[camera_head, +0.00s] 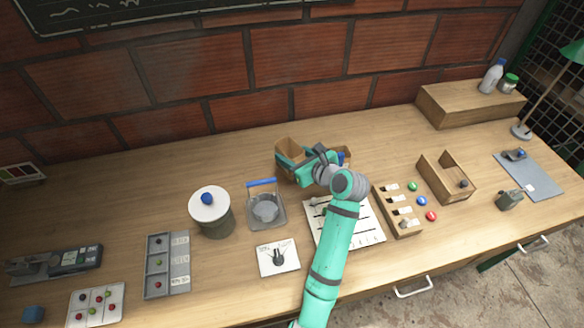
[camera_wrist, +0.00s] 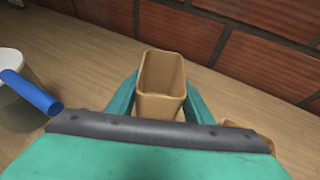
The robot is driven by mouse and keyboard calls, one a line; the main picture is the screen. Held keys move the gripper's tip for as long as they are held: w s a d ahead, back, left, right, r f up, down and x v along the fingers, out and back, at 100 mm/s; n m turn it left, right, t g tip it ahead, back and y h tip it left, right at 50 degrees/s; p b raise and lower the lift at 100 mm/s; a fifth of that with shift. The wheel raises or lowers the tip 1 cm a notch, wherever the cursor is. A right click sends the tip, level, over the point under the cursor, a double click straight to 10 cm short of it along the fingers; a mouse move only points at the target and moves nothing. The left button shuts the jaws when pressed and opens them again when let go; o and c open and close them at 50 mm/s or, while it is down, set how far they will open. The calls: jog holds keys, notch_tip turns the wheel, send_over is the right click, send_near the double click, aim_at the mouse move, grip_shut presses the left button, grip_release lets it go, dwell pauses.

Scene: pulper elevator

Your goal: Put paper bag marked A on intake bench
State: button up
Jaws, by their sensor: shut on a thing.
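A brown, open-topped paper bag (camera_head: 290,147) is at the back middle of the wooden table; no mark A can be read on it. My gripper (camera_head: 289,163) is shut on this bag, with one teal finger on each side. In the wrist view the bag (camera_wrist: 162,75) stands upright between the fingers, its mouth open and its inside looking empty. I cannot tell whether its base touches the table. A second brown bag (camera_wrist: 240,128) is partly hidden behind my gripper. No label shows which surface is the intake bench.
A lidded pot (camera_head: 213,218) and a blue-handled scoop or pan (camera_head: 265,208) stand left of my gripper. A raised wooden shelf (camera_head: 470,105) with bottles is at the back right.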

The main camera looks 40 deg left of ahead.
jog(key=shift+s+f, duration=0.25)
jog(key=shift+f, duration=0.4)
jog(key=shift+s+d+f, duration=0.1)
jog(key=shift+d+f, duration=0.05)
jog(key=shift+f, duration=2.1)
jog(key=shift+f, duration=0.1)
jog(key=o, duration=1.1)
jog(key=shift+o, duration=0.2)
jog(key=shift+d+r, duration=0.1)
jog(key=shift+r, duration=0.1)
jog(key=v, duration=1.1)
jog(key=shift+d, duration=0.3)
